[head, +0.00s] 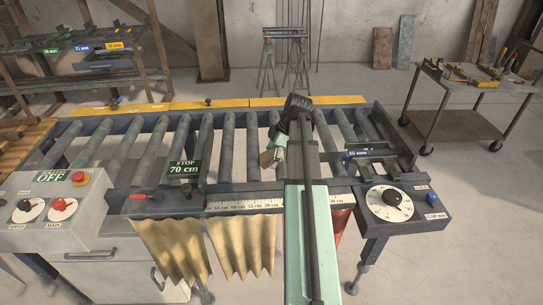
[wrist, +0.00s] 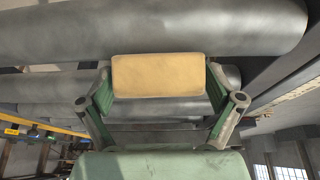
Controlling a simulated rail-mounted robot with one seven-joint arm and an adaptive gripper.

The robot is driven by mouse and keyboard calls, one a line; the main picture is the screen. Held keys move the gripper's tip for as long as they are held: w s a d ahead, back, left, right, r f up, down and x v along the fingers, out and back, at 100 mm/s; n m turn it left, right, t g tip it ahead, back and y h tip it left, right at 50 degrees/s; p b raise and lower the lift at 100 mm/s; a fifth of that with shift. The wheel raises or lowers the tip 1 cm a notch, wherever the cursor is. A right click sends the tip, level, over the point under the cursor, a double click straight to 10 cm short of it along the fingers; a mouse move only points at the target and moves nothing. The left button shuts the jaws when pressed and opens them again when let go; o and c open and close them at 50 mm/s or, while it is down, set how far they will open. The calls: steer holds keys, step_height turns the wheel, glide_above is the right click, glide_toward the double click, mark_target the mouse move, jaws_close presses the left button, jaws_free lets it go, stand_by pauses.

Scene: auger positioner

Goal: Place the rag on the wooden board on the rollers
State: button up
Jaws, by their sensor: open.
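A tan, round-cornered pad (wrist: 158,76), probably the folded rag, shows between the fingertips of my gripper (wrist: 160,88) in the wrist view, with one finger at each side. The jaws stand open; whether both fingers touch it I cannot tell. In the head view my gripper (head: 275,148) is over the middle of the rollers (head: 228,140), and a small tan patch of the pad (head: 267,158) shows at its tip. The rollers also show close behind the pad in the wrist view (wrist: 150,30). I cannot make out a separate wooden board on the rollers; my arm hides part of them.
A stop block labelled 70 cm (head: 184,170) stands at the rollers' front edge. A clamp-like fixture (head: 365,155) and dial box (head: 400,205) are at the right, a control box (head: 50,210) at the left. Tan flaps (head: 172,250) hang in front. A cart (head: 470,105) stands back right.

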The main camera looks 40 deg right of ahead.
steer(key=b+v, duration=0.3)
steer(key=v, duration=1.3)
steer(key=shift+r, duration=0.3)
steer(key=shift+o, duration=0.5)
steer(key=shift+r+p, duration=0.4)
